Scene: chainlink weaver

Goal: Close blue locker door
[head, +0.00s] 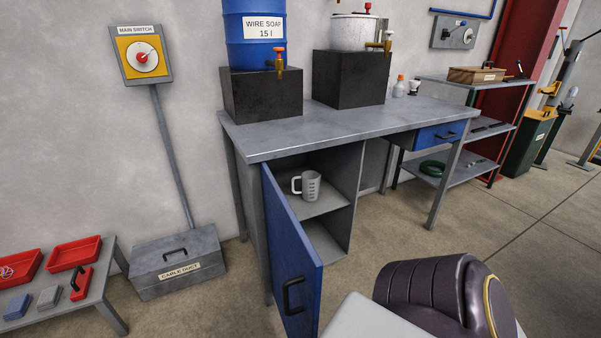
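The blue locker door (291,245) stands wide open under the left end of the grey workbench (350,125). It swings out toward me from its left edge, and its dark handle (291,296) is near the free edge. Nothing touches the door handle. The open locker (345,190) shows a middle shelf with a light grey measuring jug (311,185) on it. Part of the locker's inside is hidden behind the door. Neither of my grippers is in view.
A grey cable duct box (177,265) sits on the floor left of the locker. A low table (95,290) with red trays is at the far left. A blue drawer (435,135) is under the bench's right side. Floor (385,235) right of the locker is clear.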

